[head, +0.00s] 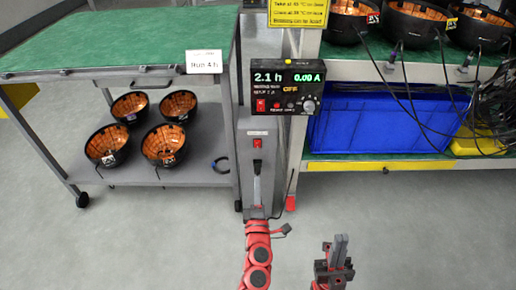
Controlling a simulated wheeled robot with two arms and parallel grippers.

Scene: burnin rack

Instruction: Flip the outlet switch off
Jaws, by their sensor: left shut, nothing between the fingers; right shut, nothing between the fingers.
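A small red outlet switch (257,143) sits on the grey post (246,170) between the cart and the rack, below a black meter box (286,86). The meter reads 2.1 h and 0.00 A, with "OFF" in yellow. Whether the switch is on or off is too small to tell. My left gripper (257,166) is shut and empty, pointing up in front of the post just below the switch; I cannot tell if it touches the post. My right gripper (341,240) is shut and empty, low over the floor to the right.
A green-topped cart (130,38) at left holds several black bowl-shaped lamps (107,145) on its lower shelf and a sign (203,61). The rack at right holds more lamps (420,22), hanging cables and a blue bin (385,125). The floor in front is clear.

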